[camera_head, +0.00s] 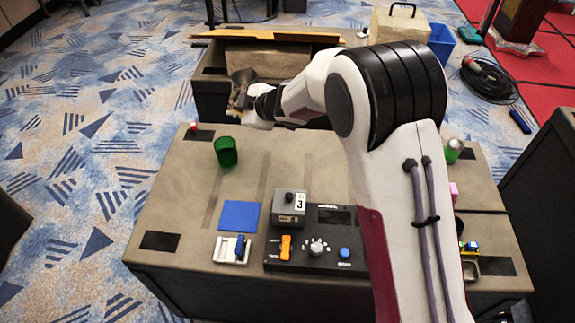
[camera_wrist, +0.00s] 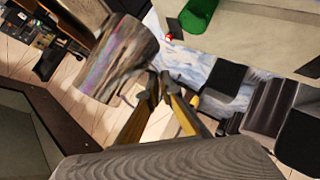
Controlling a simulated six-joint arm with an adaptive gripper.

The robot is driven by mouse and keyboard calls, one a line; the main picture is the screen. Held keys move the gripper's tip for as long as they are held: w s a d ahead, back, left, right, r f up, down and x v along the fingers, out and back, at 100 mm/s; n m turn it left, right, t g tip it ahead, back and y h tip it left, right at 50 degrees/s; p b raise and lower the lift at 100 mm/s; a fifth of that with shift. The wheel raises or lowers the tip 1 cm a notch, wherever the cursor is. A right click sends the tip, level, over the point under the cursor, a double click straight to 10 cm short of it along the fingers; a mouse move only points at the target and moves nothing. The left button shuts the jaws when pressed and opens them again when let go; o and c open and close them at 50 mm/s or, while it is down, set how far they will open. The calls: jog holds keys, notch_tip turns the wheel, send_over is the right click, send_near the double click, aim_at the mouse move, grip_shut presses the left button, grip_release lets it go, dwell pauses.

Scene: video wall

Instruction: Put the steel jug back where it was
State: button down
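The steel jug (camera_head: 243,76) is a shiny grey vessel, held up beyond the table's far left edge in the head view. In the wrist view the jug (camera_wrist: 118,60) is large at upper left, tilted, with its handle side toward my fingers. My gripper (camera_head: 239,103) is at the jug's lower part in the head view. In the wrist view my gripper's fingertips (camera_wrist: 154,88) are close together at the jug's handle, shut on it. The exact contact is partly hidden.
The grey-brown table (camera_head: 190,180) holds a green cup (camera_head: 226,152), a small red item (camera_head: 193,126), a blue mat (camera_head: 240,215), a grey box (camera_head: 289,204) and a black control panel (camera_head: 318,262). A silver-green can (camera_head: 453,150) stands at right. An open cardboard box (camera_head: 265,55) lies behind.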

jog(key=s+d+f+n+g+y, duration=0.1)
jog(key=s+d+f, duration=0.1)
jog(key=d, duration=0.5)
jog(key=s+d+f+n+g+y, duration=0.1)
jog(key=s+d+f+n, duration=0.15)
jog(key=d, duration=0.45)
jog(key=shift+m, duration=0.25)
jog(key=shift+w+f, duration=0.15)
jog(key=shift+f, duration=1.2)
jog(key=shift+w+f, duration=0.15)
jog(key=shift+f, duration=1.2)
jog(key=shift+f, duration=0.15)
jog(key=shift+f, duration=3)
jog(key=shift+f, duration=0.1)
jog(key=shift+f, duration=1.75)
